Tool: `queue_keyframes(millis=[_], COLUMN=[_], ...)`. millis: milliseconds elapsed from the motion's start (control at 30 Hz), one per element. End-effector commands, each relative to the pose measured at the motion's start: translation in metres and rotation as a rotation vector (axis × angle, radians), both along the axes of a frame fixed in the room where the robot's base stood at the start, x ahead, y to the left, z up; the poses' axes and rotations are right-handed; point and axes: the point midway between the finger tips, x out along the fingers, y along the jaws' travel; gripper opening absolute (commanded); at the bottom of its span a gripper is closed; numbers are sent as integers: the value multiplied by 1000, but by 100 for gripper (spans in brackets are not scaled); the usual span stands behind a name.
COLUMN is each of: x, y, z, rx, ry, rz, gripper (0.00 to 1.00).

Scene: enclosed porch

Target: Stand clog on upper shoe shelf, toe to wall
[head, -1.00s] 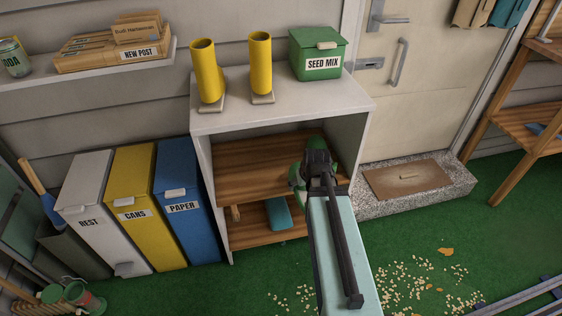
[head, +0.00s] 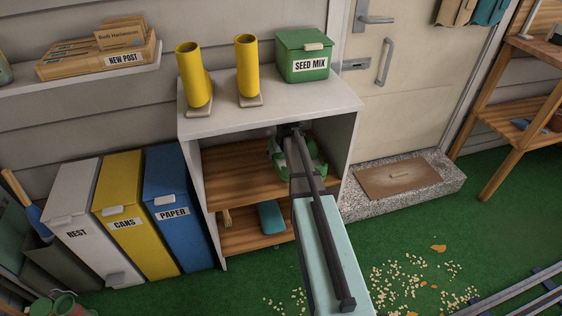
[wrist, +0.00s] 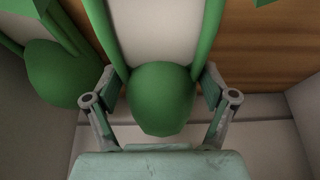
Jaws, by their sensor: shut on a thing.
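My gripper (head: 291,134) is inside the upper compartment of the shoe shelf (head: 240,172), partly hidden by my arm. In the wrist view its two fingers are shut on a green clog (wrist: 160,98) with a pale insole, around its rounded green end. That end points to the bottom of the wrist view, where a grey panel shows. A second green clog (wrist: 60,75) is beside it on the left. I cannot tell whether the held clog rests on the board.
The grey cabinet top (head: 320,100) sits close above my gripper and carries yellow boots (head: 246,72) and a green seed box (head: 303,55). A teal item (head: 271,218) lies on the lower shelf. Bins stand to the left. The left part of the upper board is clear.

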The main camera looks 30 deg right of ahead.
Motion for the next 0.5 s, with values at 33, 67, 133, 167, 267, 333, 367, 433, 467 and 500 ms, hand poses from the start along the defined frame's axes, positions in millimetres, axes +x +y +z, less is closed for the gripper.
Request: queue_keyframes(millis=[33, 67, 133, 167, 267, 333, 367, 433, 467, 500], x=[2, 2, 1, 1, 1, 1, 1, 1, 1, 1], y=[0, 0, 0, 0, 0, 0, 0, 0, 0, 0], z=[-1, -2, -8, -11, -24, -32, -34, -36, -36, -35], rx=[0, 0, 0, 0, 0, 0, 0, 0, 0, 0], ry=[0, 0, 2, 2, 1, 2, 2, 0, 0, 0], rz=[0, 0, 0, 0, 0, 0, 0, 0, 0, 0], gripper=[43, 43, 43, 43, 43, 43, 43, 43, 43, 43])
